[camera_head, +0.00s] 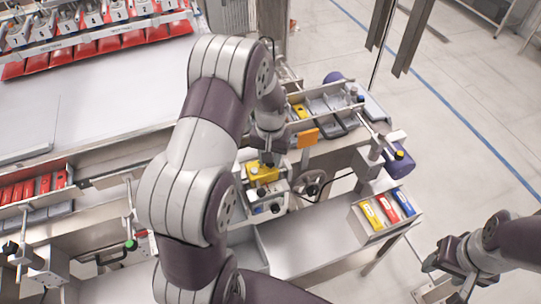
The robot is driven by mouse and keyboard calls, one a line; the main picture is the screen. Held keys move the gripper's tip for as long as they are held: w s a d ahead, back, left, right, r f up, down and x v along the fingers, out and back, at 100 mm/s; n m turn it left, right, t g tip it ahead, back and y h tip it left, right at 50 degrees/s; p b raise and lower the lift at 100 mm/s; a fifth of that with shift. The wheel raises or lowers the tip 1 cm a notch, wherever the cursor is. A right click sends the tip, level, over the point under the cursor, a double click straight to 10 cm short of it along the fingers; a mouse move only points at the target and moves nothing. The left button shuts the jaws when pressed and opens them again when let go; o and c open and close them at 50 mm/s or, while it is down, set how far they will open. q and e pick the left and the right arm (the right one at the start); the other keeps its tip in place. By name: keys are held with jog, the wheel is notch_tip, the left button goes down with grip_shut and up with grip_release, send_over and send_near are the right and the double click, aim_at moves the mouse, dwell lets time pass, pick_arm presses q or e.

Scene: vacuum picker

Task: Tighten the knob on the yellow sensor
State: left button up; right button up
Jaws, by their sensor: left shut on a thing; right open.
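The yellow sensor (262,175) sits on a grey machine block with dark knobs on its front, near the middle of the view. My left arm reaches over from below, and my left gripper (267,158) points down onto the top of the sensor. It is shut on the small knob there; the knob itself is mostly hidden by the fingers. My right gripper (440,276) is at the lower right, open and empty, away from the sensor and over the floor.
A tray with yellow, red and blue blocks (385,212) stands right of the sensor. Grey bins (325,105) and an orange plate (303,138) lie behind it. A handwheel (312,184) is just right of the sensor. Red parts in racks (110,42) are at the upper left.

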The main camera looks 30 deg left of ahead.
pick_arm(q)
jog(key=m, duration=0.4)
jog(key=shift+w+r+m, duration=0.1)
jog(key=shift+m, duration=0.2)
jog(key=m+p, duration=0.1)
jog(key=m, duration=0.3)
jog(key=shift+m, duration=0.3)
jog(key=m, duration=0.4)
jog(key=shift+a, duration=0.1)
jog(key=shift+m+p, duration=0.3)
jog(key=shift+m, duration=2.2)
jog(key=o, duration=1.1)
jog(key=shift+c, duration=0.2)
